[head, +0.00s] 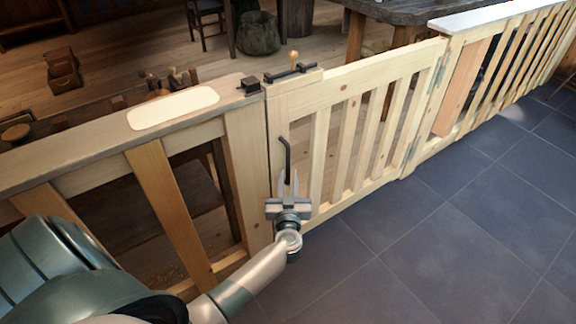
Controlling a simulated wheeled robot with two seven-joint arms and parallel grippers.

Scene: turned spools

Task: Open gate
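The pale wooden gate (344,132) stands upright in the fence, close beside the left post (247,155), with a thin dark line between them. A black bolt (290,72) lies along the gate's top left corner. A black catch (250,85) sits on the post; I cannot tell whether the bolt reaches into it. A black bar handle (286,158) is on the gate's left upright. My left gripper (288,182) is at the handle's lower end, fingers apart and pointing up, on either side of it in the picture. Contact is unclear. My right gripper is out of view.
Metal hinges (440,72) join the gate to the fence on its right. Slatted fence (170,200) continues to the left and right. Blue-grey tiled floor (420,245) on my side is clear. Stools, a table (400,10) and wooden items stand beyond.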

